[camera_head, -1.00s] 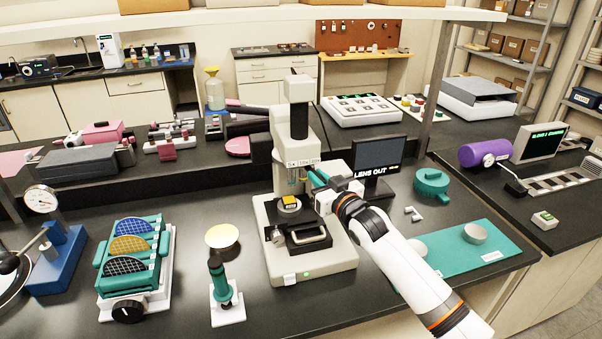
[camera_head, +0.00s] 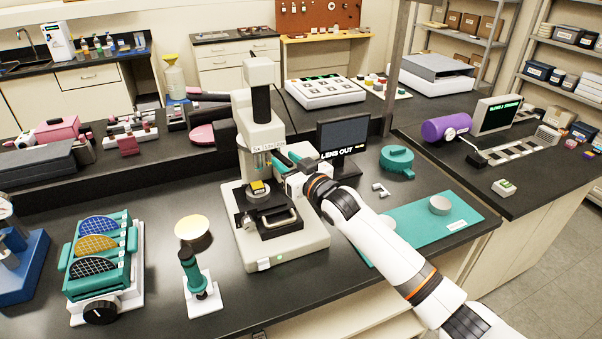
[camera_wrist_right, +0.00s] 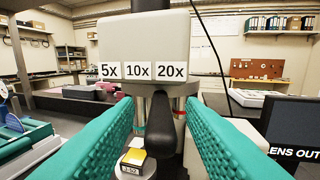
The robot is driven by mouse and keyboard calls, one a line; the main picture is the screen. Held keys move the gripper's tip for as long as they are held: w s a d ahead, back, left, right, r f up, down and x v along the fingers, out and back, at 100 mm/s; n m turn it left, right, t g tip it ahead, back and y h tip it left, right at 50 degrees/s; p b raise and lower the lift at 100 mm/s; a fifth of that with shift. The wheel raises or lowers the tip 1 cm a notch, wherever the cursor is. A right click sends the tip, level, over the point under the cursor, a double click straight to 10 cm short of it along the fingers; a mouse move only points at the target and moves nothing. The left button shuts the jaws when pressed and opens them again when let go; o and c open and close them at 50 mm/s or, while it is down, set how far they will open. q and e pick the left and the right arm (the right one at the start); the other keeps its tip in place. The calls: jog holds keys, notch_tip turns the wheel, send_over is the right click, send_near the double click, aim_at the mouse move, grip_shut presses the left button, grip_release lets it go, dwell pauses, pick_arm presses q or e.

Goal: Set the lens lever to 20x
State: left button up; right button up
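The stylus profiler (camera_head: 262,130) is a pale instrument on the bench. In the right wrist view its head (camera_wrist_right: 140,40) carries the labels 5x, 10x (camera_wrist_right: 138,71) and 20x (camera_wrist_right: 172,71). The black lens lever (camera_wrist_right: 160,125) hangs below them, appearing between the 10x and 20x labels. My right gripper (camera_head: 280,161) is at the profiler head. In the wrist view its teal fingers (camera_wrist_right: 158,110) are apart, one on each side of the lever, with gaps visible. The monitor (camera_head: 343,138) reads "LENS OUT". My left gripper is not in view.
A wafer (camera_head: 257,188) sits on the profiler stage under the head. A teal wafer cassette (camera_head: 128,262) and a small teal-handled tool (camera_head: 193,272) stand to the left. A teal mat (camera_head: 410,218) lies to the right.

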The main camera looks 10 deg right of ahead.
jog(key=b+v, duration=0.2)
jog(key=v, duration=0.9)
jog(key=shift+s, duration=0.15)
jog(key=shift+d, duration=0.1)
